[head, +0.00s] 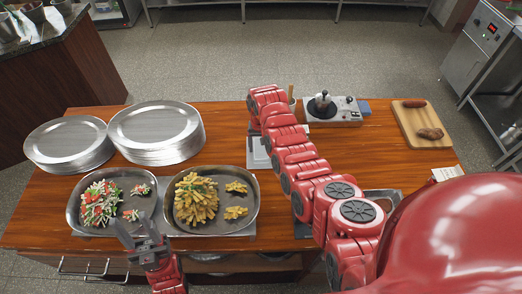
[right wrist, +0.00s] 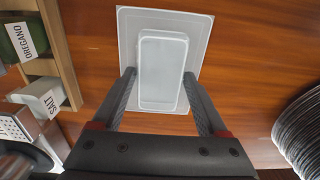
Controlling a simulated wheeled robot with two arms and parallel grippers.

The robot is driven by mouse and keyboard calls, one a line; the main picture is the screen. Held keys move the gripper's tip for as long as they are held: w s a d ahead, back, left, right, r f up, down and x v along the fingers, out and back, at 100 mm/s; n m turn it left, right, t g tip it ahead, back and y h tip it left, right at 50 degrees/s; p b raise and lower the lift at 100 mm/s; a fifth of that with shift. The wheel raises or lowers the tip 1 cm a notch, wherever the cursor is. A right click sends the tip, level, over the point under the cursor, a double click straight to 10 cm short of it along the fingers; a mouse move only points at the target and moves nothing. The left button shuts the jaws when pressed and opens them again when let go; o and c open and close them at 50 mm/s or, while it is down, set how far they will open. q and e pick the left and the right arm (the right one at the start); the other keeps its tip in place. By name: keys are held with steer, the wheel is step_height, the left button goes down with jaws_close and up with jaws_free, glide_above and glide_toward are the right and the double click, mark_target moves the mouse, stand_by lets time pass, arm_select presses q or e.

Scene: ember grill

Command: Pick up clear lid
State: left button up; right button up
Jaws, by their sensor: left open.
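A pale, translucent rectangular piece that looks like the clear lid (right wrist: 163,108) lies on a wider white, flat rectangular piece (right wrist: 200,30) in the right wrist view. My right gripper (right wrist: 158,76) is open, with one finger on each side of the lid and small gaps showing. I cannot tell whether the fingertips are level with it or above it. In the head view a pale flat piece (head: 258,153) shows beside my right arm, which hides part of it and the right gripper. My left gripper (head: 137,232) is open and empty near the front of the pans.
Two pans of food (head: 151,214) (head: 250,221) stand front left, with stacked plates (head: 62,140) (head: 155,127) behind. A burner (head: 345,116) and a cutting board (head: 412,130) are at the back right. A wooden rack (right wrist: 60,60) holds OREGANO and SALT containers.

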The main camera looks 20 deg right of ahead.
steer(key=c, duration=0.8)
steer(key=shift+c, duration=0.2)
